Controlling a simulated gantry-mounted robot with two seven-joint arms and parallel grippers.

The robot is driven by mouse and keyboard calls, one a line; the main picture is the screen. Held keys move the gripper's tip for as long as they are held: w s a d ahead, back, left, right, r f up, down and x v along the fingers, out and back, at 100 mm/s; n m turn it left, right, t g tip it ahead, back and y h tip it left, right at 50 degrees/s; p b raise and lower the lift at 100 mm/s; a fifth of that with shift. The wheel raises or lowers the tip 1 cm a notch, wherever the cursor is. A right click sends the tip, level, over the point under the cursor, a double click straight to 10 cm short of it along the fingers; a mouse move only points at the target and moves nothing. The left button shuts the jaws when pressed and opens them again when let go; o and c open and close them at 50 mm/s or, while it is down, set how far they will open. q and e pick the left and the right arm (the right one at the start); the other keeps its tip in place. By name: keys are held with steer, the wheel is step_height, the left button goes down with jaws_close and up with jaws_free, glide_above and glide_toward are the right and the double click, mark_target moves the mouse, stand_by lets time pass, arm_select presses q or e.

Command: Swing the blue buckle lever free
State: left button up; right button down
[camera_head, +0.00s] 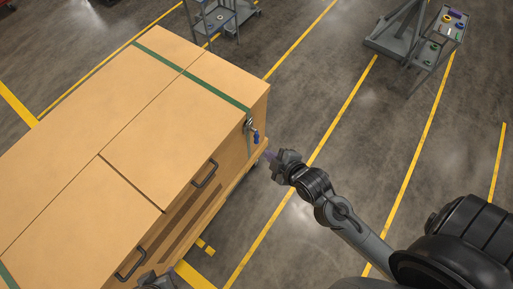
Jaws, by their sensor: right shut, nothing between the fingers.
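The blue buckle lever (256,137) hangs on the near right end of a large tan crate (130,110). It sits at a metal buckle (249,124), where a green strap (190,74) comes over the crate's top edge. My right gripper (270,156) is just right of and below the lever, apart from it in the picture. It is shut and empty. A dark grey piece of what looks like my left gripper (156,280) shows at the bottom edge, beside the crate. Its fingers cannot be made out.
Two dark handles (205,174) (130,264) stick out from the crate's near side. A grey cart (220,18) stands behind the crate. A grey stand with a parts tray (436,45) is at the upper right. The floor right of the crate is open, with yellow lines.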

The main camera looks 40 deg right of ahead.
arm_select(q)
step_height(320, 180, down, 36)
steer(key=b, duration=3.4)
arm_select(e)
steer(key=w+d+f+n+t+h, duration=0.1)
steer(key=w+f+n+t+h, duration=0.1)
steer(key=f, duration=1.6)
steer(key=w+f+n+t+h, duration=0.2)
steer(key=w+f+n+t, duration=0.1)
steer(key=f, duration=1.6)
steer(key=shift+w+d+t+h, duration=0.35)
steer(key=shift+w+t+h, duration=0.05)
steer(key=shift+w+t, duration=0.55)
steer(key=shift+w, duration=0.15)
arm_select(q)
steer(key=shift+f+b, duration=1.25)
steer(key=shift+b, duration=0.05)
arm_select(e)
steer(key=d+x, duration=0.3)
steer(key=x, duration=0.9)
